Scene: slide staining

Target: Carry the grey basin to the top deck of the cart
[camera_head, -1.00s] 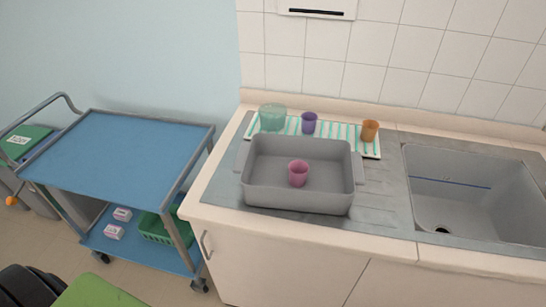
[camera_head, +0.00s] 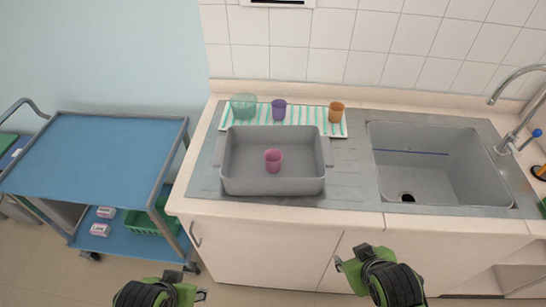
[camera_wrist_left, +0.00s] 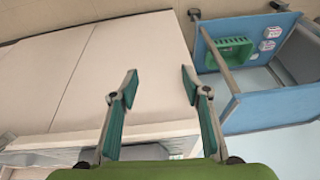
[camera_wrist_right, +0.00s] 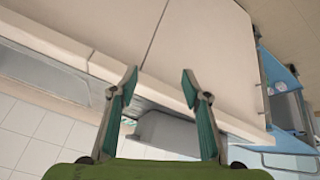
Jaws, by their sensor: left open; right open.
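The grey basin (camera_head: 238,188) stands on the draining board left of the sink, with a pink cup (camera_head: 273,161) inside it. The cart stands left of the counter, and its blue top deck (camera_head: 95,152) is bare. My left gripper (camera_head: 194,286) is low in front of the counter, open and empty, apart from the basin. My right gripper (camera_head: 350,257) is also open and empty in front of the cabinet doors. In the right wrist view the basin (camera_wrist_right: 165,130) shows beyond the open fingers (camera_wrist_right: 160,85). The left wrist view shows open fingers (camera_wrist_left: 158,85) and the cart (camera_wrist_left: 270,110).
Behind the basin, a striped mat (camera_head: 303,121) holds a green bowl (camera_head: 243,106), a purple cup (camera_head: 279,110) and an orange cup (camera_head: 336,112). The sink (camera_head: 440,165) with its tap (camera_head: 515,130) lies right. The cart's lower shelf holds a green basket (camera_head: 145,222) and small boxes (camera_head: 100,230).

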